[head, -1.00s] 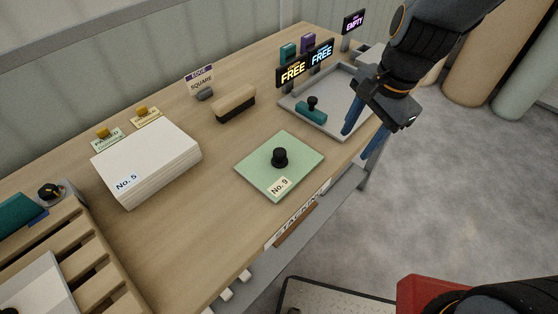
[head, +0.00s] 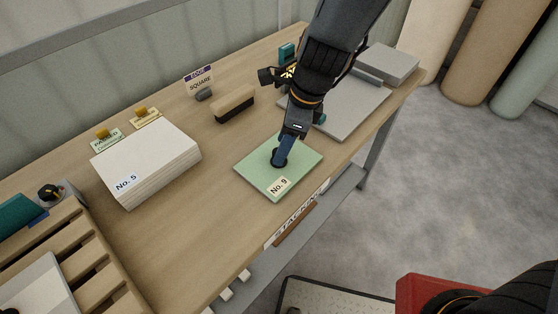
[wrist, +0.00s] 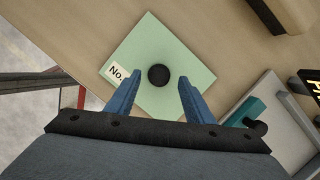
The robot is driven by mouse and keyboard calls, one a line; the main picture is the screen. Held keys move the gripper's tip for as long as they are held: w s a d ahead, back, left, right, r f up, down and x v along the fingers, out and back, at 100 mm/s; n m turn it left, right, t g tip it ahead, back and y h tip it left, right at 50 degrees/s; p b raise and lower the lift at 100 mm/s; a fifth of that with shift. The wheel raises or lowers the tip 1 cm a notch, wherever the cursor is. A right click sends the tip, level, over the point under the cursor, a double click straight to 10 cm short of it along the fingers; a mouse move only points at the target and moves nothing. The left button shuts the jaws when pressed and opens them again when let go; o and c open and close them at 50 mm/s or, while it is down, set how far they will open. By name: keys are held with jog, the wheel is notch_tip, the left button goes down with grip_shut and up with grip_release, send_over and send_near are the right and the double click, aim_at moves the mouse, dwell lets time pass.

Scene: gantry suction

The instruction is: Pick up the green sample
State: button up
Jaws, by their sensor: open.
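The green sample (head: 258,174) is a flat square plate lying on the wooden table, labelled "No. 9". A black knob stands at its middle; in the wrist view the knob (wrist: 158,75) shows whole on the green sample (wrist: 178,43). My gripper (head: 280,158) is over the plate at the knob in the head view, and its fingers partly hide the knob there. In the wrist view my gripper (wrist: 156,82) is open, with one blue finger on each side of the knob and visible gaps between. I cannot tell the exact height of the fingertips.
A white stack (head: 150,160) labelled "No. 5" lies to the left. A brush-like block (head: 233,103) is behind the green sample. A grey tray (wrist: 290,130) with a teal-handled thing (wrist: 245,112) is to the right. A slatted wooden rack (head: 75,250) stands at the front left.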

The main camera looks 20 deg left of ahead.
jog(key=shift+x, duration=1.7)
jog(key=shift+a, duration=0.1)
grip_shut()
jog(key=shift+r, duration=0.1)
jog(key=shift+r, duration=0.1)
